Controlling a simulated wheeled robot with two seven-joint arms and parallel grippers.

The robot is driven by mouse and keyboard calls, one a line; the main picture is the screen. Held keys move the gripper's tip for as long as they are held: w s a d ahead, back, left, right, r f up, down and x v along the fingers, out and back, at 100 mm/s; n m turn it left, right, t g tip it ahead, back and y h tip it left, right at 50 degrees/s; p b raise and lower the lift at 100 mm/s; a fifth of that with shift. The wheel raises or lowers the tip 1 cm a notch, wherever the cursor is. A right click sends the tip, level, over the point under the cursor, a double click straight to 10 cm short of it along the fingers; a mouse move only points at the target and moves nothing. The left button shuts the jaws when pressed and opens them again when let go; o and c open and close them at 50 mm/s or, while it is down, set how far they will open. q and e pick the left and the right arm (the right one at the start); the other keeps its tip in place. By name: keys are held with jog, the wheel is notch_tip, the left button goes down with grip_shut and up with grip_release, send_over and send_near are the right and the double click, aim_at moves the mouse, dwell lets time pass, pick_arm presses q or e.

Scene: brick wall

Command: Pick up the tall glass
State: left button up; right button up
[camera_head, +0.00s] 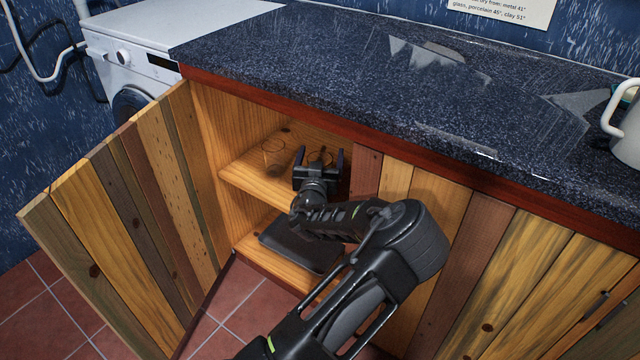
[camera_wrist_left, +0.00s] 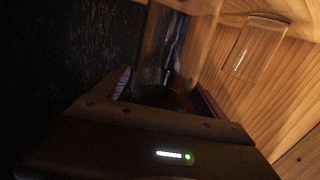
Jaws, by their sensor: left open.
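A clear glass (camera_head: 320,155), which looks like the tall one, stands on the upper shelf inside the open cabinet. My left gripper (camera_head: 319,161) reaches into the cabinet at shelf height, with its open fingers pointing inward on either side of this glass. In the left wrist view the glass (camera_wrist_left: 178,45) rises large and close between the two fingers; I cannot tell whether they touch it. A second clear glass (camera_head: 273,151) stands on the shelf to the left, and shows at the upper right of the left wrist view (camera_wrist_left: 259,48). My right gripper is not in view.
The open plank door (camera_head: 125,215) stands to the left, and the dark countertop (camera_head: 400,75) overhangs the shelf (camera_head: 237,174). A dark flat item (camera_head: 290,247) lies on the cabinet floor. A white jug (camera_head: 628,135) stands on the countertop at right.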

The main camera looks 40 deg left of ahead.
pick_arm(q)
jog(key=shift+w+a, duration=0.25)
jog(key=shift+w, duration=0.15)
jog(key=shift+c, duration=0.5)
grip_shut()
dwell(0.5)
